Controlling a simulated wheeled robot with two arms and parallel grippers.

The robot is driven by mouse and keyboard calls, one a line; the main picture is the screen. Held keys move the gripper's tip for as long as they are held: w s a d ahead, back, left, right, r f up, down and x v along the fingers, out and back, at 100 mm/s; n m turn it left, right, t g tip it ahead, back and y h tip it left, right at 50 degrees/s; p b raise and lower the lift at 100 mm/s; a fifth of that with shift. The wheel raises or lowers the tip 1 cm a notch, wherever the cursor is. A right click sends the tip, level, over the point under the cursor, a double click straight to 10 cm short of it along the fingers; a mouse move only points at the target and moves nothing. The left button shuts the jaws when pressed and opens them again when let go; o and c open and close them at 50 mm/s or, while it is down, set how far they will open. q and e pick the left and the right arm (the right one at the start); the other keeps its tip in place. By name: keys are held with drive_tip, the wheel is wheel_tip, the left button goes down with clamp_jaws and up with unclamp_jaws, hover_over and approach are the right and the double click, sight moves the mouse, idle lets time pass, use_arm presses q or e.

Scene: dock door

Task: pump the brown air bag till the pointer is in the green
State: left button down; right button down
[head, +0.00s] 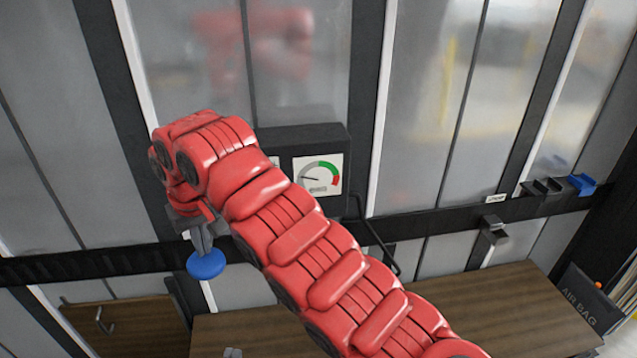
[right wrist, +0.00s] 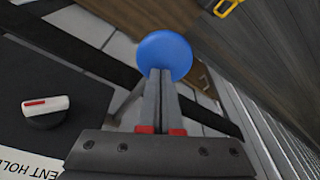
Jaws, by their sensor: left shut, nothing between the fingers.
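The gauge (head: 318,175) is a white dial with grey, green and red bands. Its pointer points left, in the grey band. My right gripper (head: 203,246) is at the far left end of the red arm, fingers down at a round blue knob (head: 205,264). In the right wrist view its fingers (right wrist: 161,75) are together, tips over the blue knob (right wrist: 165,52); whether they touch it is unclear. My left gripper (head: 232,353) shows only as a small grey tip at the bottom edge. The brown air bag is not clearly identifiable; a dark panel (head: 585,300) reads AIR BAG.
Brown wooden crates (head: 500,305) stand below the dark rail (head: 440,222). A blue piece (head: 581,184) sits on the rail at right. A white-and-red switch (right wrist: 45,106) is on a dark panel in the right wrist view. A dark bent handle (head: 383,252) sticks out beside the arm.

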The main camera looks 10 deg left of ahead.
drive_tip(key=shift+f, duration=0.5)
drive_tip(key=shift+w+a+p+v, duration=0.2)
drive_tip(key=shift+p+v, duration=0.55)
drive_tip(key=shift+v, duration=0.45)
drive_tip(key=shift+w+a+p+v, duration=0.15)
drive_tip(key=shift+p+v, duration=0.65)
drive_tip(key=shift+v, duration=0.4)
drive_tip(key=shift+w+a+p+v, duration=0.2)
drive_tip(key=shift+p+v, duration=0.55)
drive_tip(key=shift+v, duration=0.4)
drive_tip(key=shift+r, duration=0.2)
drive_tip(key=shift+f, duration=0.15)
